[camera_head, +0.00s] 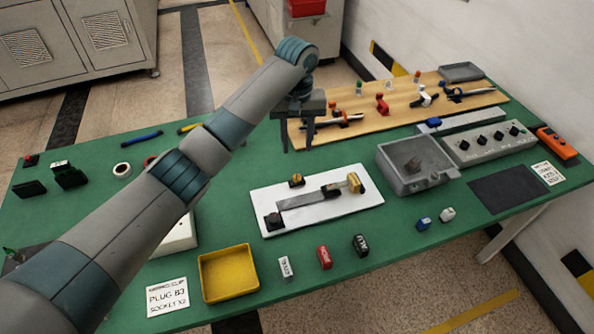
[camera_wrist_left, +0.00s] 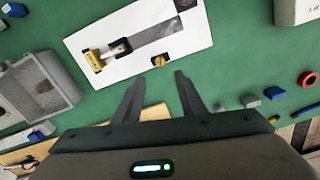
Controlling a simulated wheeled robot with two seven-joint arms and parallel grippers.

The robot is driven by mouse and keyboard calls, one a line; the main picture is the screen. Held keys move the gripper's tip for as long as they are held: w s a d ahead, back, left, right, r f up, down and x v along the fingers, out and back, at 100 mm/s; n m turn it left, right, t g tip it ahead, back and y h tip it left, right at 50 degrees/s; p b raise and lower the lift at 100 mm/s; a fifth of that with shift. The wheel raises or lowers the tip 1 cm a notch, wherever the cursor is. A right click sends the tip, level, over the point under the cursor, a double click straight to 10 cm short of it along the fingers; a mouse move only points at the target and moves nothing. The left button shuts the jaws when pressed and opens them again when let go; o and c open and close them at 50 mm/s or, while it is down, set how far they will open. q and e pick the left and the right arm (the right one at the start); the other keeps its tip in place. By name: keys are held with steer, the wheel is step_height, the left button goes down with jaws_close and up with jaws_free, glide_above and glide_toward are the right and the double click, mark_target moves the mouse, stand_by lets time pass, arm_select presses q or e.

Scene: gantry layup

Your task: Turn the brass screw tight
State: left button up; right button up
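A white plate (camera_head: 333,207) lies on the green table and carries a long grey bar (camera_head: 302,200). A brass-yellow piece (camera_head: 354,183) stands at the bar's right end, and a small yellow-and-black knob (camera_head: 297,180) sits near the plate's back edge. I cannot tell which of these is the brass screw. In the left wrist view the brass-yellow piece (camera_wrist_left: 95,60) and the knob (camera_wrist_left: 159,60) lie beyond the fingertips. My left gripper (camera_head: 297,146) hangs above the table behind the plate, fingers apart and empty; it also shows in the wrist view (camera_wrist_left: 158,78). My right gripper is out of view.
A grey bin (camera_head: 388,160) stands right of the plate, and a yellow tray (camera_head: 203,275) at the front left. Several small labelled blocks line the front. A wooden board (camera_head: 385,122) with tools lies behind. A control box (camera_head: 488,145) stands at right.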

mark_target(297, 177)
arm_select(q)
step_height(297, 177, down, 12)
steer(key=shift+p, duration=1.15)
steer(key=shift+c, duration=0.5)
jaws_close()
